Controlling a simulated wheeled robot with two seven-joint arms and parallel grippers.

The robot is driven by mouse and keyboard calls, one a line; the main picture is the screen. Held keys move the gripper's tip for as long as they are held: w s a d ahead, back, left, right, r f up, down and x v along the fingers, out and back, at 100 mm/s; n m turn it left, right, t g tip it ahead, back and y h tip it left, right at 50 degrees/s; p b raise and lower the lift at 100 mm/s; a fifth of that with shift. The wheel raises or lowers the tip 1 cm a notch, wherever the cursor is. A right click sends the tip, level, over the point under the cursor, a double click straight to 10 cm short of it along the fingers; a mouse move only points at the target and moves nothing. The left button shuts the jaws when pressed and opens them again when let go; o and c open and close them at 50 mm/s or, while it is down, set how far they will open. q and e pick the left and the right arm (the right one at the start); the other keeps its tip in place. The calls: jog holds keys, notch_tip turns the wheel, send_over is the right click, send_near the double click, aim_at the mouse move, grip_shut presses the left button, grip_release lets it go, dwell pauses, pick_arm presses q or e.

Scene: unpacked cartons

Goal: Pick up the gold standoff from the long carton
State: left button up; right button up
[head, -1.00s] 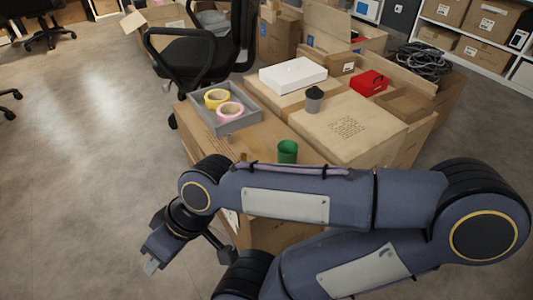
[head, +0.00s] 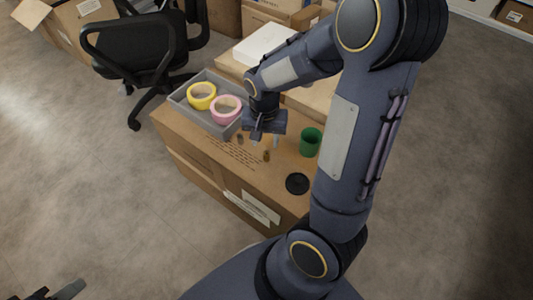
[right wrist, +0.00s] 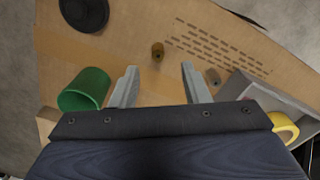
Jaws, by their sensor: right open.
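A small gold-brown standoff (right wrist: 157,50) stands on the long carton (right wrist: 110,45), straight ahead of the fingertips in the right wrist view. It also shows in the head view (head: 266,155). A second, browner small piece (right wrist: 212,76) is nearer the grey tray, and it also shows in the head view (head: 239,138). The two colours are hard to tell apart at this size. My right gripper (head: 265,138) is over the carton, fingers apart with nothing between them (right wrist: 157,80). Part of my left gripper (head: 65,290) shows at the bottom left, its jaws unclear.
A grey tray (head: 180,98) with yellow tape (head: 201,90) and pink tape (head: 226,103) is at the left. A white box (head: 262,45) is behind.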

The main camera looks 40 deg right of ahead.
aim_at(266, 155)
jog(key=shift+d+f+b, duration=0.1)
jog(key=shift+f+b, duration=0.2)
jog(key=shift+f, duration=0.9)
notch_tip(266, 155, down, 4)
jog(key=b, duration=0.3)
jog(key=shift+s+d+f, duration=0.1)
jog(key=shift+f, duration=0.45)
pick_arm(q)
jog(key=f, duration=0.4)
jog(key=shift+w+f, duration=0.1)
jog(key=shift+w, duration=0.2)
pick_arm(e)
jog(key=shift+r, duration=0.1)
jog(key=shift+c, duration=0.3)
grip_shut()
